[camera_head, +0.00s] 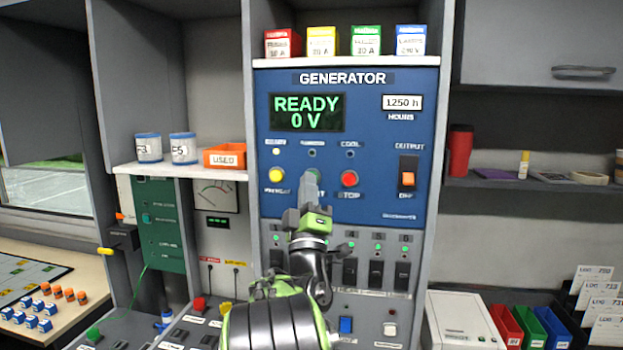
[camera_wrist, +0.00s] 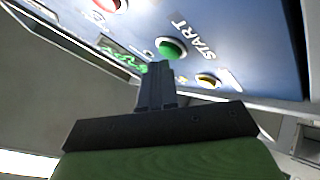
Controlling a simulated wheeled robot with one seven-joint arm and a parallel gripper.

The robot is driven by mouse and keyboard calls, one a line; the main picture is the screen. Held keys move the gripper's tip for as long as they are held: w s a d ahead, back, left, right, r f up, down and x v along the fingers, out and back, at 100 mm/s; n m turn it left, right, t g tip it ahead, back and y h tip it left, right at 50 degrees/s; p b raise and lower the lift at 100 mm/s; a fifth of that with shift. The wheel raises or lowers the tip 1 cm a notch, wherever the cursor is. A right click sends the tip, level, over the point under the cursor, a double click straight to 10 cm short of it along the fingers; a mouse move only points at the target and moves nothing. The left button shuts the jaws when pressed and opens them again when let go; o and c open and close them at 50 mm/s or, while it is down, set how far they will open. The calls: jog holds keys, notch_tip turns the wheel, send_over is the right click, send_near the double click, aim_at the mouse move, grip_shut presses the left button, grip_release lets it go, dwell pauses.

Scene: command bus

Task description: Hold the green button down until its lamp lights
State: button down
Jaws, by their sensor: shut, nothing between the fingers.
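The green START button (camera_wrist: 171,48) shows in the wrist view on the blue generator panel (camera_head: 350,110). In the head view my gripper hides most of it. Its lamp (camera_head: 312,153), above it in the head view, looks dark. My gripper (camera_head: 309,178) is shut and empty, with its fingers pointing at the panel. In the wrist view the fingertips (camera_wrist: 159,68) are just beside the button's edge; I cannot tell whether they touch it. The panel display (camera_head: 307,112) reads READY, 0 V.
A yellow button (camera_head: 276,175) is left of the green one, with a lit lamp (camera_head: 276,152) above it. A red STOP button (camera_head: 349,179) is close on the right. An orange output switch (camera_head: 408,178) is further right. Black breaker switches (camera_head: 376,273) line the panel below.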

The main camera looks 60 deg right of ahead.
jog(key=shift+w+d, duration=0.15)
jog(key=shift+d, duration=0.2)
dwell(0.4)
jog(key=shift+a, duration=0.1)
dwell(1.1)
jog(key=shift+s+a+b, duration=0.3)
jog(key=shift+a, duration=0.35)
jog(key=shift+s+a+b, duration=0.35)
jog(key=shift+a, duration=0.4)
jog(key=shift+s+a+b, duration=0.3)
jog(key=shift+a+b, duration=0.1)
jog(key=shift+a, duration=0.4)
jog(key=shift+s+a+b, duration=0.35)
jog(key=shift+a, duration=0.4)
